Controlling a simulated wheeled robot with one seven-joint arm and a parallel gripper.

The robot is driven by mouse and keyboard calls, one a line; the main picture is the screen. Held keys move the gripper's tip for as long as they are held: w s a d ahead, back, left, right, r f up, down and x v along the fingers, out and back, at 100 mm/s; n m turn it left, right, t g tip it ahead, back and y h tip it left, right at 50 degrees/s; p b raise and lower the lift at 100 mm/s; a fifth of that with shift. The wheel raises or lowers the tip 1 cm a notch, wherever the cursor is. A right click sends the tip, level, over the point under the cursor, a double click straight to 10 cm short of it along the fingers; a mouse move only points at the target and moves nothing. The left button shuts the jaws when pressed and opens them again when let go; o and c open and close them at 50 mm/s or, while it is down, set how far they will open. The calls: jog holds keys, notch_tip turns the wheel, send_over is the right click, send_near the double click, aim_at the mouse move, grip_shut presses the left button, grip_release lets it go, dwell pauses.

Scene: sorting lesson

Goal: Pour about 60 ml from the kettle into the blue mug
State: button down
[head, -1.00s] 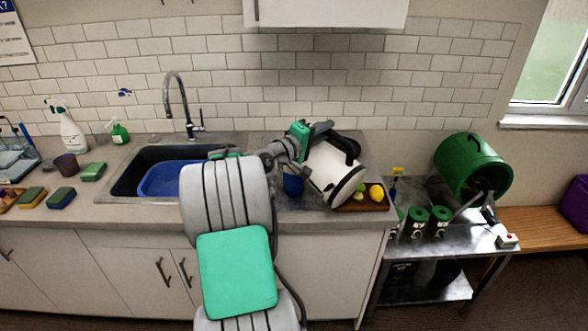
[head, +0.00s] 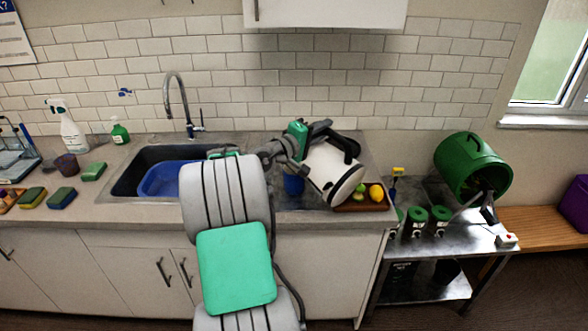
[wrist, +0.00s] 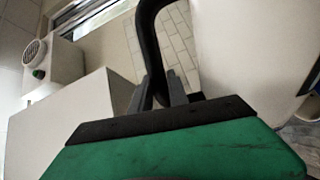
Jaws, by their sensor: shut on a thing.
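The white kettle (head: 326,170) with a black handle (head: 350,148) is held tilted above the right end of the counter. My gripper (head: 322,129) is shut on the handle. In the wrist view my fingers (wrist: 165,95) close around the black handle (wrist: 148,40), and the kettle's white body (wrist: 250,60) fills the right side. The blue mug (head: 293,185) stands on the counter just left of and below the kettle, partly hidden by the kettle and my arm. Its inside does not show, and I cannot see any liquid stream.
A wooden tray (head: 346,207) with lemons and green fruit lies right of the kettle. The sink with a blue basin (head: 160,180) is at left. Sponges and spray bottles stand further left. A steel trolley with green-topped tins (head: 440,214) and a green drum (head: 462,165) is right.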

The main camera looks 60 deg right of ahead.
aim_at(342, 145)
jog(key=shift+w+r, duration=0.1)
jog(key=shift+r, duration=0.2)
dwell(0.4)
jog(key=s+f+b, duration=0.1)
jog(key=b, duration=0.1)
jog(key=s+a+f+m+b, duration=0.1)
jog(key=s+b, duration=0.1)
jog(key=s+f+m+b, duration=0.1)
jog(key=b, duration=0.1)
jog(key=shift+s+a+f+b, duration=0.2)
jog(key=shift+f+b, duration=0.1)
jog(key=shift+b, duration=0.1)
jog(key=shift+s+a+r+m+b, duration=0.1)
jog(key=shift+s+a+m+b, duration=0.05)
jog(key=shift+s+m+b, duration=0.35)
jog(key=shift+s+a+r+m+b, duration=0.1)
jog(key=shift+s+m+b, duration=0.15)
jog(key=shift+m+b, duration=0.25)
jog(key=shift+r, duration=0.25)
jog(key=shift+s+f+m+b, duration=0.25)
jog(key=shift+m+b, duration=0.05)
jog(key=shift+b, duration=0.25)
jog(key=shift+s+a+r, duration=0.1)
jog(key=shift+s+a, duration=0.05)
jog(key=shift+s, duration=0.05)
jog(key=shift+r, duration=0.1)
